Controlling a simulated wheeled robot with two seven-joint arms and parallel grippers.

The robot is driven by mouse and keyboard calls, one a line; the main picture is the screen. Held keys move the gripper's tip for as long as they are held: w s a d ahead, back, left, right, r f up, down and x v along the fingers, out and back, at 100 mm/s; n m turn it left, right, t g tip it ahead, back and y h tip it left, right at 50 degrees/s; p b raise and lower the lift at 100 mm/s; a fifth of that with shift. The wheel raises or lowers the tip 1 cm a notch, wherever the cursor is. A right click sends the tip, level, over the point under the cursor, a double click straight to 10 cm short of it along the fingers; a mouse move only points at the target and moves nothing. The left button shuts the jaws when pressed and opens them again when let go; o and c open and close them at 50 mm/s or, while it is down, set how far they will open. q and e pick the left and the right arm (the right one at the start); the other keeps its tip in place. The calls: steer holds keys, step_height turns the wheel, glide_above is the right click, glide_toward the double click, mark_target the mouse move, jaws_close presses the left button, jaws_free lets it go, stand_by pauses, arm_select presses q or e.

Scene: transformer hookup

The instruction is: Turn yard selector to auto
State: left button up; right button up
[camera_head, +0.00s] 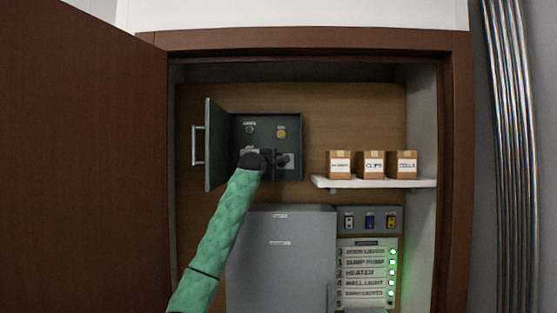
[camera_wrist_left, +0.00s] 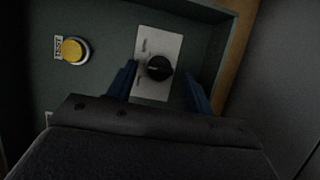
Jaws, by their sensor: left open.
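The yard selector is most likely the black round knob (camera_wrist_left: 159,68) on a pale plate (camera_wrist_left: 150,45) inside the dark green box; its lettering is too small to read. My left gripper (camera_wrist_left: 158,90) is open, with one blue finger on each side of the knob and gaps showing between. In the head view, my left gripper (camera_head: 278,161) reaches into the open box (camera_head: 265,118) and hides part of the lower panel. The knob's pointing direction is hard to make out. My right gripper is out of view.
A yellow button (camera_wrist_left: 74,49) sits beside the plate. The box's door (camera_head: 215,145) stands open at the left. A shelf (camera_head: 400,184) with small cartons is at the right. A grey cabinet (camera_head: 280,265) and a lit label panel (camera_head: 366,270) are below.

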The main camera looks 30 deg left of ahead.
arm_select(q)
steer(key=shift+w, duration=0.5)
steer(key=shift+c, duration=0.8)
steer(key=c, duration=0.8)
steer(key=shift+f, duration=0.1)
